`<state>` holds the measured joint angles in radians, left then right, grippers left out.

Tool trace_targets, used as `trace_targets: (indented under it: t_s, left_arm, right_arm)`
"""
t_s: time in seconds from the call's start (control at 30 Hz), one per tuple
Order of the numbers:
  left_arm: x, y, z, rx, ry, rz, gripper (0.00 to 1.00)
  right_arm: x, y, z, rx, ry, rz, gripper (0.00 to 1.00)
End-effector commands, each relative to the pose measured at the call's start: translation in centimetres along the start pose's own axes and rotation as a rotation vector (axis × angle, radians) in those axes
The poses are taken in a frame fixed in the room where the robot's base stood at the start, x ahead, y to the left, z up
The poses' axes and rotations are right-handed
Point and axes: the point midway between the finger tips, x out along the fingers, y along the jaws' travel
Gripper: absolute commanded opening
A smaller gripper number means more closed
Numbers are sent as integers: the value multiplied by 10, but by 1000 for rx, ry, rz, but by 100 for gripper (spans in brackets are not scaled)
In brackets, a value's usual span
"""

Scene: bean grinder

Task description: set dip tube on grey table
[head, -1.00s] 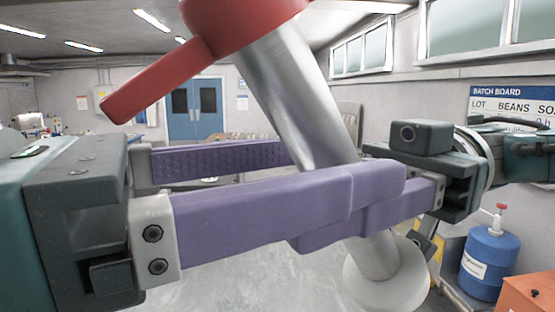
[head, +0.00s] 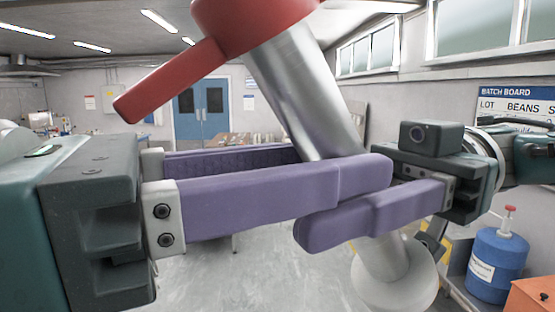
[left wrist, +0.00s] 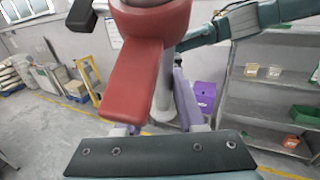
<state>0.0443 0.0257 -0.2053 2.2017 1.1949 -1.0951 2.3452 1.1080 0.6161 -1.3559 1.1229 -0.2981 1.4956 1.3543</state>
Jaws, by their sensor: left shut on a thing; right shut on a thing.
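The dip tube (head: 310,105) is a silver metal pipe with a red head and red lever on top and a pale round foot below. It leans in the middle of the head view. My left gripper (head: 342,163), with purple fingers from the left, is shut around the pipe, one finger in front and one behind. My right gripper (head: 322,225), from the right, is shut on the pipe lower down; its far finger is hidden. In the left wrist view the red lever (left wrist: 133,80) hides much of the pipe. I cannot pick out the grey table.
A blue drum (head: 497,262) with a red-topped pump and an orange box (head: 532,294) stand at the right. A brown-topped table (head: 240,139) is at the back. Grey shelving (left wrist: 270,95) with bins shows in the left wrist view. Open floor (head: 255,275) lies below.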

Motion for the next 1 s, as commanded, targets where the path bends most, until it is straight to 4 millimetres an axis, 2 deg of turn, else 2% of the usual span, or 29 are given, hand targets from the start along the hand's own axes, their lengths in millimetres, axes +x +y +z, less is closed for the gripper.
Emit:
trace_targets:
  t_s: [0.2, 0.23, 0.5, 0.53, 0.83, 1.0]
  left_arm:
    - [-1, 2, 0, 0, 1, 7, 0]
    - [-1, 2, 1, 0, -2, 8, 0]
    - [0, 2, 1, 1, -2, 5, 0]
    - [0, 1, 1, 1, -2, 5, 0]
    - [0, 1, 1, 0, -3, 3, 0]
    - [0, 1, 1, 0, -3, 3, 0]
  right_arm:
    - [0, -1, -1, -3, 2, -7, 0]
    - [0, -1, -1, -3, 2, -7, 40]
    - [0, -1, 0, -2, 1, -4, 71]
    - [0, -1, 0, -2, 1, -4, 73]
    - [-2, 0, 0, -1, 0, -2, 73]
    - [-21, 0, 0, -1, -1, 1, 73]
